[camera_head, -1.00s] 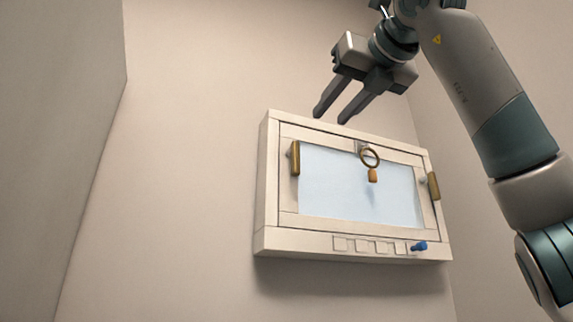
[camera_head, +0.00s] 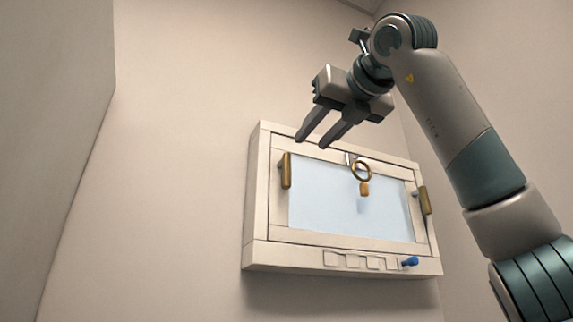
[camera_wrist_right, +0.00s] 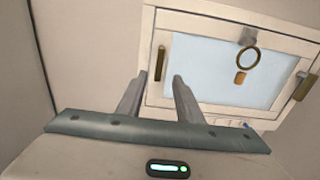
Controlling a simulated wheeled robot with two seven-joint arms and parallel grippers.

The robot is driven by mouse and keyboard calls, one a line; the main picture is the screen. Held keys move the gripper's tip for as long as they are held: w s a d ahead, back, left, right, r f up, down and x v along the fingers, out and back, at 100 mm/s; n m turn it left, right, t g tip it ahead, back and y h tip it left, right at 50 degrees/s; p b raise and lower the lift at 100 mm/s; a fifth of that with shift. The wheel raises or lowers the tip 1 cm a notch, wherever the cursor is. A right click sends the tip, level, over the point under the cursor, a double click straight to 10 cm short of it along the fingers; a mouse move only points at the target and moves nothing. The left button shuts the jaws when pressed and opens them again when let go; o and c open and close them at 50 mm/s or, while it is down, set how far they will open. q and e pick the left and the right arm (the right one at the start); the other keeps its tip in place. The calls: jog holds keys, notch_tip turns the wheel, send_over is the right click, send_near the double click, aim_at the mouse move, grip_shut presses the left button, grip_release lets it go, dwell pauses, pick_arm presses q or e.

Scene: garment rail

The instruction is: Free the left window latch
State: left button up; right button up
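A white-framed window (camera_head: 262,215) is mounted on the wall, with a pale blue pane (camera_head: 325,205). The left latch (camera_head: 287,171) is an upright brass bar on the left side of the frame; it also shows in the right wrist view (camera_wrist_right: 160,62). A matching right latch (camera_head: 424,200) sits on the right side. My right gripper (camera_head: 311,143) is open and empty, its fingers pointing down-left near the window's top edge, above and right of the left latch. In the right wrist view its fingertips (camera_wrist_right: 160,79) appear just below the left latch, apparently apart from it. My left gripper is not in view.
A brass ring (camera_head: 361,171) with an orange-brown tag (camera_head: 364,189) hangs from the top middle of the frame. A blue knob (camera_head: 409,262) sticks out at the lower right sill. A grey panel (camera_head: 60,120) stands at the far left; the wall between is clear.

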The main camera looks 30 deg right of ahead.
aim_at(289, 165)
jog(key=w+p, duration=0.1)
jog(key=w, duration=0.3)
jog(key=w+p, duration=0.2)
jog(key=w, duration=0.2)
jog(key=w+p, duration=0.2)
jog(key=w, duration=0.3)
jog(key=shift+d+r, duration=0.1)
jog(key=shift+d, duration=0.25)
jog(key=shift+w+p, duration=0.35)
jog(key=shift+w, duration=0.45)
grip_shut()
